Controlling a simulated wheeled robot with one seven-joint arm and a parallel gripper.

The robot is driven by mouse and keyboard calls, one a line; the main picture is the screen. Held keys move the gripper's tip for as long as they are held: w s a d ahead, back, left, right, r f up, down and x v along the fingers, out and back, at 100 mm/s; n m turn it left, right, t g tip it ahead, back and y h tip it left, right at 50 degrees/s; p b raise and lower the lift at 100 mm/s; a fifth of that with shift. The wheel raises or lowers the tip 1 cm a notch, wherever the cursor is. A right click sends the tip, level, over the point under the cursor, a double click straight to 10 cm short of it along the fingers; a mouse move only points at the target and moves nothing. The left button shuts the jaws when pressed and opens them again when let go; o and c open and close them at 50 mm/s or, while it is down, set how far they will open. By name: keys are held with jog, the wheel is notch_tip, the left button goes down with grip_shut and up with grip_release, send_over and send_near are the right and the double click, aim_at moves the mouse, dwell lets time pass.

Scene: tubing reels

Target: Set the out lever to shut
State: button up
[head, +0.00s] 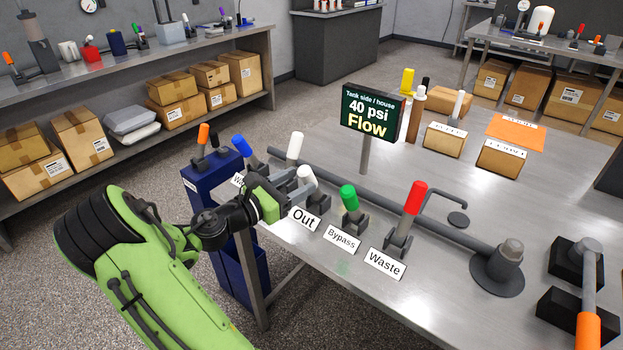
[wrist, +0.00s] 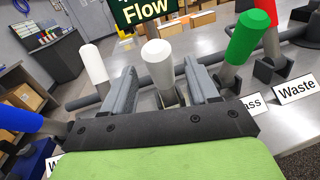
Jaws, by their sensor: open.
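The out lever has a white handle (head: 305,176) and stands behind its "Out" label (head: 303,218) on the steel bench. In the wrist view the white handle (wrist: 157,58) rises between my two grey fingers, a finger on each side and gaps beside it. My gripper (head: 284,186) is open around the lever, not closed on it. It also shows in the wrist view (wrist: 160,80). The lever's base is partly hidden by my gripper. The sign (head: 369,115) reads "Tank side / house 40 psi Flow".
Another white-handled lever (head: 295,147) and a blue-handled one (head: 242,146) stand to the left. The green bypass lever (head: 348,197) and red waste lever (head: 414,197) stand to the right. A grey pipe (head: 440,226) runs behind the row. A blue cabinet (head: 215,177) stands at the bench's left end.

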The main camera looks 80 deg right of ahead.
jog(key=x, duration=0.5)
jog(key=shift+s+d+b, duration=0.15)
jog(key=shift+d+b, duration=0.05)
jog(key=shift+b, duration=0.2)
grip_shut()
